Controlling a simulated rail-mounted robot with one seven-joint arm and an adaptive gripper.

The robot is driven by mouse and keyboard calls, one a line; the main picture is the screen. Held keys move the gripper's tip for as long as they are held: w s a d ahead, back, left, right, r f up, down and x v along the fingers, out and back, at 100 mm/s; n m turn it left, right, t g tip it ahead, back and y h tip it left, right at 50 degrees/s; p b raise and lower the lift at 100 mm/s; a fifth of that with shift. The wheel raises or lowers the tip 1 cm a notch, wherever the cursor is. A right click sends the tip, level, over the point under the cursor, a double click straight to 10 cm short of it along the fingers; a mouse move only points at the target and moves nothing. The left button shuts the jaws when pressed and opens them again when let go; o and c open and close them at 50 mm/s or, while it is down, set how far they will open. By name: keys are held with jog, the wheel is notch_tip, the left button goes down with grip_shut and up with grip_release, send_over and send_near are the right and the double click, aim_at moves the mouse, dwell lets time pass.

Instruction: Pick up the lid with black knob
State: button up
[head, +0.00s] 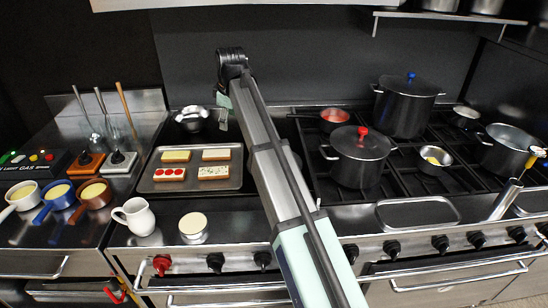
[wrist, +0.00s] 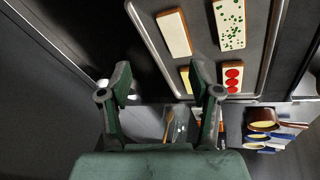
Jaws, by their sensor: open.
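I cannot clearly make out a lid with a black knob. A small shiny metal piece with dark parts (head: 192,117) sits behind the tray in the head view; I cannot tell whether it is the lid. A lid with a red knob (head: 362,141) and one with a blue knob (head: 410,85) cover dark pots on the stove. My gripper (head: 222,122) hangs above the back of the counter, right of the shiny piece. In the wrist view my gripper (wrist: 161,90) is open, with nothing between its fingers. My arm hides part of the stove's left side.
A tray (head: 150,187) with several topped slices lies in front of my gripper. A white jug (head: 139,217) and a pale-topped round container (head: 193,228) stand at the front. Small pans (head: 57,195) and upright utensils (head: 128,110) are at left. A shelf (head: 450,17) hangs above the stove.

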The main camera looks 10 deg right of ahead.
jog(key=s+d+r+m+g+p, duration=0.1)
jog(key=s+d+r, duration=0.15)
jog(key=d, duration=0.55)
jog(key=s+d+r+g+p, duration=0.1)
jog(key=s+d+g, duration=0.15)
jog(key=d, duration=0.65)
jog(key=shift+t, duration=0.45)
jog(key=f+p, duration=0.1)
jog(key=f, duration=0.3)
jog(key=a+f+p, duration=0.1)
jog(key=f, duration=0.3)
jog(key=f+p, duration=0.1)
jog(key=f, duration=0.3)
jog(key=shift+w+a, duration=0.3)
jog(key=shift+a, duration=0.05)
jog(key=shift+s+a+f+p, duration=0.1)
jog(key=shift+f+p, duration=0.5)
jog(key=shift+f, duration=0.05)
jog(key=shift+a+f+p, duration=0.15)
jog(key=shift+f+p, duration=0.15)
jog(key=shift+f, duration=0.7)
jog(key=shift+a+f+p, duration=0.1)
jog(key=shift+f+p, duration=0.2)
jog(key=shift+f, duration=0.65)
grip_shut()
